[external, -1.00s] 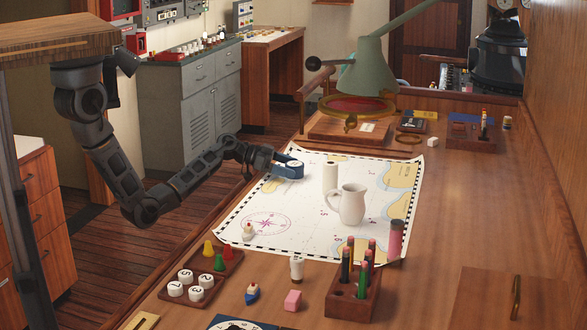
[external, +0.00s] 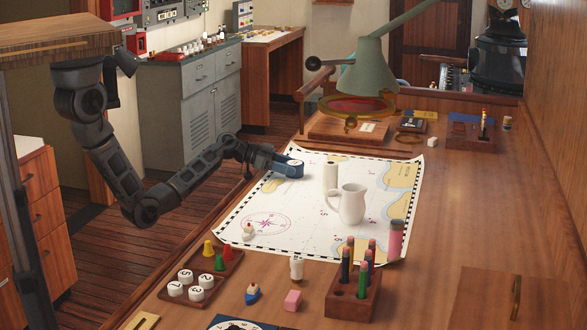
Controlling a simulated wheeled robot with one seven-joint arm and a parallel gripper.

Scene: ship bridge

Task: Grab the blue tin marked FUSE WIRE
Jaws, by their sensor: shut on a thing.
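The blue tin (external: 289,169) is at the far left part of the chart, close to the chart's left edge. It is small here and its lettering cannot be read. My gripper (external: 278,164) reaches it from the left, low over the table, and is shut on it. The fingers are partly hidden against the tin. I cannot tell whether the tin touches the chart or is slightly above it.
On the chart (external: 290,200) stand a white cylinder (external: 330,178) and a white jug (external: 352,205), right of the tin. A green lamp (external: 368,75) overhangs a wooden board behind. A pencil block (external: 353,298) and a peg tray (external: 228,264) are in front.

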